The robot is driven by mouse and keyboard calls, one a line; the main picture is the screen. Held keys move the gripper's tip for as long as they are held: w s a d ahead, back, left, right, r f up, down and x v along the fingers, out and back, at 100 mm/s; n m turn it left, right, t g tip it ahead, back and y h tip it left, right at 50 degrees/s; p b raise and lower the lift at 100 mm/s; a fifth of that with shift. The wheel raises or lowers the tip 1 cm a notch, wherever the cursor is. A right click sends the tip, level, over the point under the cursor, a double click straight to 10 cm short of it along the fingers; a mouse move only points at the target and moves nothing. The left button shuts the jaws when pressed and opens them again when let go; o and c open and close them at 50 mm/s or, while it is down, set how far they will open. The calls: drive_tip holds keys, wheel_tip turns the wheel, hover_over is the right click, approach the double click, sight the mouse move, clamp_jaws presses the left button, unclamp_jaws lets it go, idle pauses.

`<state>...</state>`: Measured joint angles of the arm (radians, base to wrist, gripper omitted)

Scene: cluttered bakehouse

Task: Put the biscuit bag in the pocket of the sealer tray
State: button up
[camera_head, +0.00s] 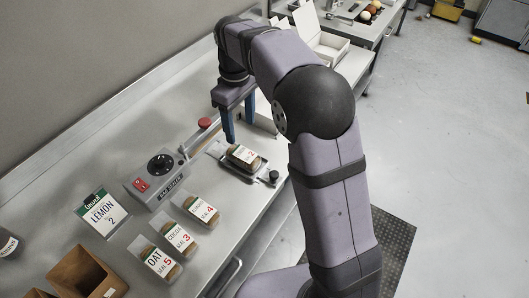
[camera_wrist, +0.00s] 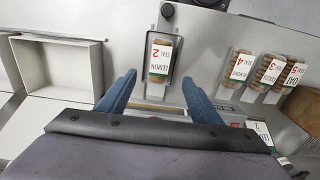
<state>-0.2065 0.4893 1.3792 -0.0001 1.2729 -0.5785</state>
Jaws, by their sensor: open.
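The biscuit bag labelled LEMON, SEAL 2 (camera_head: 245,156) lies flat on the dark sealer tray (camera_head: 254,176). In the wrist view the bag (camera_wrist: 161,56) sits within the tray's rim (camera_wrist: 174,74), lined up with it. Its clear end points toward my gripper. My gripper (camera_wrist: 158,77) is open and empty, its blue fingers apart on either side of the bag's near end and not touching it.
A grey bag sealer (camera_head: 157,180) with dial and red switch stands left. Bags labelled ALMOND (camera_head: 197,210), COCOA (camera_head: 178,236) and OAT (camera_head: 159,263) lie in front. A LEMON 2 sign (camera_head: 102,214) and brown box (camera_head: 86,272) stand nearer. Open white boxes (camera_wrist: 57,67) are beside my gripper.

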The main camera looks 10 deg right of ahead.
drive_tip(key=s+d+f+m, duration=0.3)
drive_tip(key=s, duration=0.5)
drive_tip(key=s+d+f+m, duration=0.3)
drive_tip(key=s, duration=0.5)
drive_tip(key=s+d+f+m, duration=0.3)
drive_tip(key=s, duration=0.5)
drive_tip(key=shift+d+f, duration=0.3)
drive_tip(key=shift+f, duration=0.05)
